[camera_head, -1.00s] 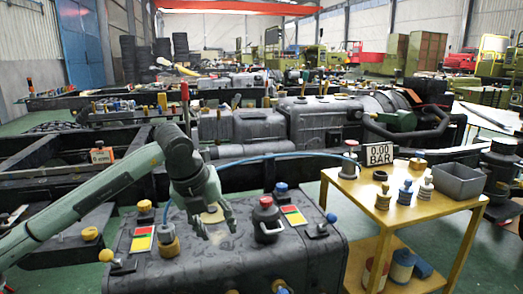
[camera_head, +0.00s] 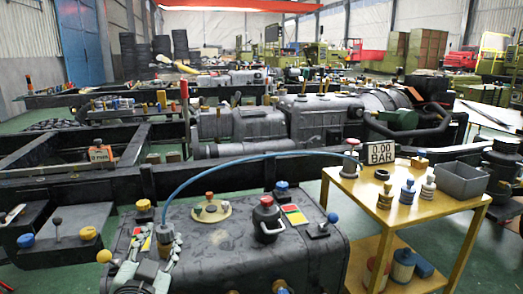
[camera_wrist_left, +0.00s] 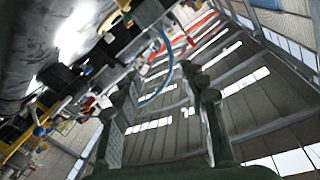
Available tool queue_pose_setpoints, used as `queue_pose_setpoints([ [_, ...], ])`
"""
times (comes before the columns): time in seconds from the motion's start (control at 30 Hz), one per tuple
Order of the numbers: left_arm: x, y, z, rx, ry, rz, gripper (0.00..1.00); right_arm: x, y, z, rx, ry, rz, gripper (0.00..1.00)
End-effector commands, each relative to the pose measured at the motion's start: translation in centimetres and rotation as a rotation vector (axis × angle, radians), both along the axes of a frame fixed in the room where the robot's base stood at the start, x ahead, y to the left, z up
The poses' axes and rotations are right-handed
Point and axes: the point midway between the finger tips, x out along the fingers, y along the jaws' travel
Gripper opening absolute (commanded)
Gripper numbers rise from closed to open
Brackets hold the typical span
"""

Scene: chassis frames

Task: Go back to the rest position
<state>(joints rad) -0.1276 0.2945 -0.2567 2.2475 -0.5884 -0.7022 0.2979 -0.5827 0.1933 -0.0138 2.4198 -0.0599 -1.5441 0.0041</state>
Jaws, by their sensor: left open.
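My left gripper (camera_head: 158,246) is at the near left end of the dark grey tank (camera_head: 225,258), low in the head view, with its fingers pointing up. Its fingers are apart with nothing between them, as the left wrist view (camera_wrist_left: 160,92) also shows. The gripper overlaps the left red-and-yellow label and looks close to the brass hose fitting (camera_head: 166,234); I cannot tell if they touch. The rest of my left arm is out of the head view. My right gripper is not in view.
A blue hose (camera_head: 250,158) arches from the fitting to the yellow table (camera_head: 410,210). A pressure display (camera_head: 380,152), a grey bin (camera_head: 461,180) and several fittings stand on the table. Dark chassis rails lie behind.

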Motion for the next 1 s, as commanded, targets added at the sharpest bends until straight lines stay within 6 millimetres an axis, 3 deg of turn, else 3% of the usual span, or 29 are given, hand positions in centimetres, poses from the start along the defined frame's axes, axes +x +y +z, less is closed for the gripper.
queue_pose_setpoints([
  [0.03, -1.6, 1.6, -3.3, -0.031, 0.113, 0.052, 0.43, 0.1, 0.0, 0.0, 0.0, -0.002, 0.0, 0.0],
  [0.1, -4.2, 3.5, -7.6, -0.068, 0.274, 0.116, 0.43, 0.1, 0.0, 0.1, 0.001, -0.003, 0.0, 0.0],
  [0.2, -8.6, 5.3, -13.0, -0.107, 0.494, 0.184, 0.43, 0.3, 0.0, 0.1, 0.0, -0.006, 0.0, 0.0],
  [0.3, -13.0, 6.2, -16.9, -0.137, 0.677, 0.222, 0.43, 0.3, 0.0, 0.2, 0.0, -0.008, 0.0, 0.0],
  [0.5, -20.1, 6.7, -21.3, -0.171, 0.943, 0.253, 0.43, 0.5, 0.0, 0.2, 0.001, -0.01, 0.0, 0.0],
  [0.73, -26.8, 6.4, -23.9, -0.196, 1.169, 0.258, 0.43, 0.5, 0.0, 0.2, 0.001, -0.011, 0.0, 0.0],
  [0.77, -26.9, 6.4, -24.1, -0.198, 1.183, 0.256, 0.43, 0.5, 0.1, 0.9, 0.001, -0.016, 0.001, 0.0],
  [1.0, -25.2, 6.3, -28.8, -0.213, 1.203, 0.239, 0.43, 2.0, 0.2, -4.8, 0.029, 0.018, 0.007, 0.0],
])
